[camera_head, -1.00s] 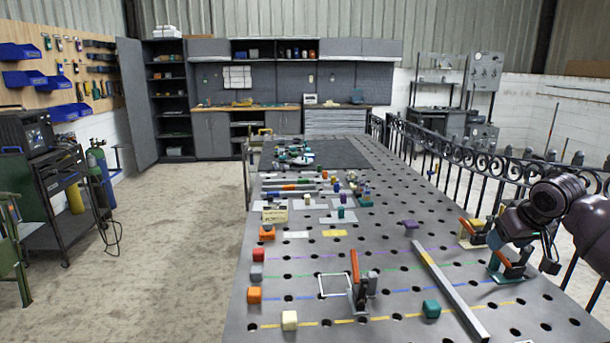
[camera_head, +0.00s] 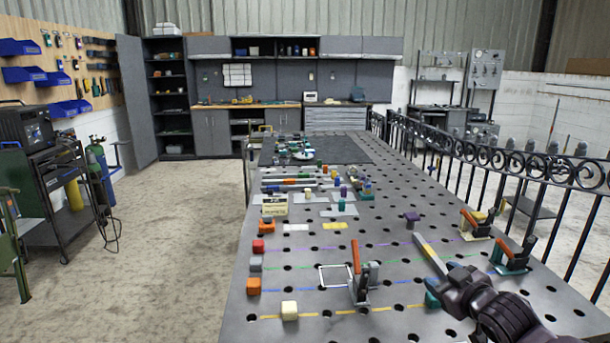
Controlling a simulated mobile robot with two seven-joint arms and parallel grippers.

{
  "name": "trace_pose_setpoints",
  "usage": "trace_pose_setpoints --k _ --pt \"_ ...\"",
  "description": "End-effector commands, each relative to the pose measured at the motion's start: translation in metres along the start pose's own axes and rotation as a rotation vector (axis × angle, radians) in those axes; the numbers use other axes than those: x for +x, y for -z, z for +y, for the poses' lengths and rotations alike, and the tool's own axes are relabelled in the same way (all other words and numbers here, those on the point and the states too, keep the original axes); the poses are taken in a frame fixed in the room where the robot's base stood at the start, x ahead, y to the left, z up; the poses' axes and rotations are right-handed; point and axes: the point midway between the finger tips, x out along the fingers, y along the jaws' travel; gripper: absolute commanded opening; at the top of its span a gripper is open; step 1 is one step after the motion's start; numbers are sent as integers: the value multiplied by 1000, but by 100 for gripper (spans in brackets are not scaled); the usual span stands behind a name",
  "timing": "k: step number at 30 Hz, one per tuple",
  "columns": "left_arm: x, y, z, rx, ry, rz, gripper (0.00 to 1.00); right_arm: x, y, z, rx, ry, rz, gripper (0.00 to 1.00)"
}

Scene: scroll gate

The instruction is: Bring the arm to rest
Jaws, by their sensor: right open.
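My right arm comes in from the lower right corner over the perforated metal table (camera_head: 400,210). Its dark gripper (camera_head: 453,283) is over the table's front right part, in front of the grey metal bar (camera_head: 430,254), and hides the bar's near end. The gripper is open, and I see nothing held in it. A teal block (camera_head: 432,299) shows partly just left of the gripper; I cannot tell whether they touch. My left gripper is not in view.
Two toggle clamps, one yellow-based (camera_head: 475,226) and one teal-based (camera_head: 512,258), stand at the right edge. An orange-handled clamp (camera_head: 359,275) stands left of the gripper. Several blocks, such as a red one (camera_head: 258,246), line the left edge. A black iron fence (camera_head: 500,170) runs along the right.

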Motion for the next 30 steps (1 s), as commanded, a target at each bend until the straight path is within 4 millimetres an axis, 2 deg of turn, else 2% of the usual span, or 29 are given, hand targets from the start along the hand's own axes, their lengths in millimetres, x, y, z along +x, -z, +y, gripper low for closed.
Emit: trace_pose_setpoints --k 1,6,14,21,25,30 --pt "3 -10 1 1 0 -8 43 -7 -26 -24 17 2 9 56" --pt "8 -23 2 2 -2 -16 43 -36 -84 -79 62 -20 22 56" --pt "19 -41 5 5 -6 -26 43 -97 -180 -150 183 -73 -74 56" --pt "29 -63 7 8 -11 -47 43 -166 -269 -209 340 -110 -269 56" --pt "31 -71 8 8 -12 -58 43 -194 -300 -232 390 -118 -351 56" --pt "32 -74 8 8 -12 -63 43 -212 -316 -242 404 -117 -396 56"
